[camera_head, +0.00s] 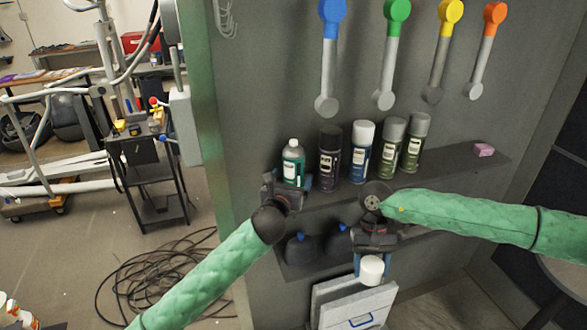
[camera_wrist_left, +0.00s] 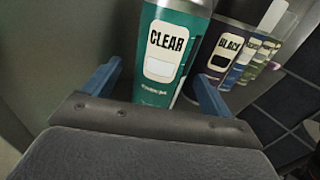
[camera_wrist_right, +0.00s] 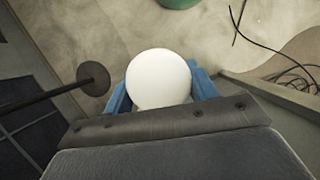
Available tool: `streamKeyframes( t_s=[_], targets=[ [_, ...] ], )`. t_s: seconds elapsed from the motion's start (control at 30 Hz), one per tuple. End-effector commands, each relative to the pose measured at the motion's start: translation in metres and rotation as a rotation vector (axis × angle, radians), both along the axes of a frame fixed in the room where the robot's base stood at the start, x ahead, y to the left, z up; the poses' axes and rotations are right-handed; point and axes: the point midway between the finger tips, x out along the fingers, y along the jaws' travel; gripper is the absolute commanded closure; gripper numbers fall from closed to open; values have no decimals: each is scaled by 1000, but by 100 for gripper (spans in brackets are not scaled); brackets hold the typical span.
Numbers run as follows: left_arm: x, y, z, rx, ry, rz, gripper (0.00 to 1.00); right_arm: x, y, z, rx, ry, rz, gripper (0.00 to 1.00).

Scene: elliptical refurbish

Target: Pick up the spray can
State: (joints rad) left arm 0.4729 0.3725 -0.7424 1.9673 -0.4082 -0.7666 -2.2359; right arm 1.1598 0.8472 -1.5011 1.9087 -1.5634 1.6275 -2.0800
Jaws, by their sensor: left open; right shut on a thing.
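A teal bottle-shaped can (camera_head: 293,163) labelled CLEAR stands upright at the left end of the upper shelf. It also shows in the left wrist view (camera_wrist_left: 168,55). My left gripper (camera_head: 286,184) is in front of it, open, with a blue finger (camera_wrist_left: 100,82) to each side of the can; contact is not clear. A dark can (camera_head: 329,155) labelled BLACK, a blue can (camera_head: 361,152) and two green-grey cans (camera_head: 390,147) stand to its right. My right gripper (camera_head: 372,260) is shut on a white round-topped thing (camera_wrist_right: 160,78), its lower part hidden, held in front of the shelves.
Dark bottles (camera_head: 300,248) with blue tops stand on the lower shelf. A pink block (camera_head: 484,150) lies at the upper shelf's right. Coloured-handled tools (camera_head: 329,60) hang above. Cables (camera_head: 155,275) lie on the floor at left.

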Motion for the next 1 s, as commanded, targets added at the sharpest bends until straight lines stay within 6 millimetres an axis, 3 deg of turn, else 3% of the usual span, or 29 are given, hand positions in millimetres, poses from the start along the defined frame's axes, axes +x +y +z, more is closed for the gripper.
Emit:
streamKeyframes(
  t_s=[0.03, 0.2, 0.5, 0.53, 0.8, 1.0],
  targets=[
    [6, -3, 4, -2, 3, 1, 16, 0, 0, 9, 0, 0, 0, 61],
    [24, -8, 2, -3, 2, 1, 16, 0, 0, 15, 0, 0, 0, 61],
    [28, -9, 0, -1, 0, 0, 16, 0, 0, 15, 0, 0, 0, 61],
    [28, -9, 0, -1, 0, 0, 18, 0, 0, 15, 0, 0, 0, 61],
    [28, -9, 0, -1, 0, 0, 68, 0, 0, 15, 0, 0, 0, 61],
    [28, -9, 1, -1, -1, 0, 68, 0, 0, 15, 0, 0, 0, 61]
  ],
)
